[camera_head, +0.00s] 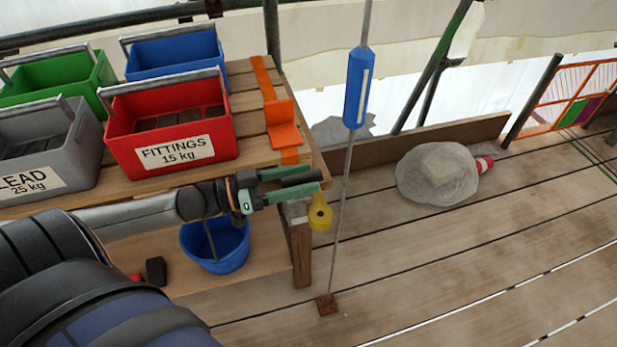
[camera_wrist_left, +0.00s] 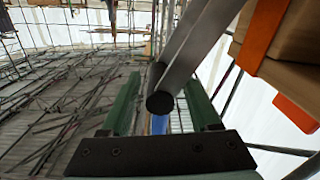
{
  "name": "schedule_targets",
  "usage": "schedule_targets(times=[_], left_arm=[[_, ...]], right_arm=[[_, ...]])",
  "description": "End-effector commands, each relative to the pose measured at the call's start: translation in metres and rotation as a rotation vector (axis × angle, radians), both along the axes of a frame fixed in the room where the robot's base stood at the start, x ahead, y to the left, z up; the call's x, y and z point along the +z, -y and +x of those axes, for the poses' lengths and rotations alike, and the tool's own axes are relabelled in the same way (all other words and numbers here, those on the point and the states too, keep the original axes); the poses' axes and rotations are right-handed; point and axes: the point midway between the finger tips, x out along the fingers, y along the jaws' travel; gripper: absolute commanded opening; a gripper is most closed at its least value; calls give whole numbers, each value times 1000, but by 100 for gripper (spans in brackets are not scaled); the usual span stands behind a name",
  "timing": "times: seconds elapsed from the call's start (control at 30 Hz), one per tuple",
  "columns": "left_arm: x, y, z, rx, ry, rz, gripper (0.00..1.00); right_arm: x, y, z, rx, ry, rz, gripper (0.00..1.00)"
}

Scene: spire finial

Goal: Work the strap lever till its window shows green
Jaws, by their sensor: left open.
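An orange strap (camera_head: 264,78) runs over the wooden bench to an orange angled bracket (camera_head: 283,125) at its right end. My left gripper (camera_head: 312,182) is open just off the bench's front right corner; its green fingers also show in the left wrist view (camera_wrist_left: 160,108). A dark rounded bar end (camera_head: 299,178) lies between the fingers. In the left wrist view it is the black tip (camera_wrist_left: 160,102) of a grey bar (camera_wrist_left: 195,45). Whether the fingers touch it I cannot tell. I cannot make out a green window. My right gripper is not in view.
Red (camera_head: 170,125), grey (camera_head: 45,145), blue (camera_head: 175,55) and green (camera_head: 60,75) crates stand on the bench. A thin rod with a blue sleeve (camera_head: 358,88) rises beside it. A yellow piece (camera_head: 320,213) hangs below my gripper. A blue bucket (camera_head: 215,248) stands underneath.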

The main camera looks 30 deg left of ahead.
Motion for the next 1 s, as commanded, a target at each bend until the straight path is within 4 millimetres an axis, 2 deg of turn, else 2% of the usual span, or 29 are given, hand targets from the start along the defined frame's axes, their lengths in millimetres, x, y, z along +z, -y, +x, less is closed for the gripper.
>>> schedule_targets(times=[0.2, 0.57, 1.0], left_arm=[[0, 9, 11, 0, 1, 0, 62], [0, 11, 13, 1, -1, 1, 62], [0, 11, 13, 0, -1, 1, 15]], right_arm=[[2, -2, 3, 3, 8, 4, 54], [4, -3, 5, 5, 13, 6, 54], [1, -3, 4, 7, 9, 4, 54]])
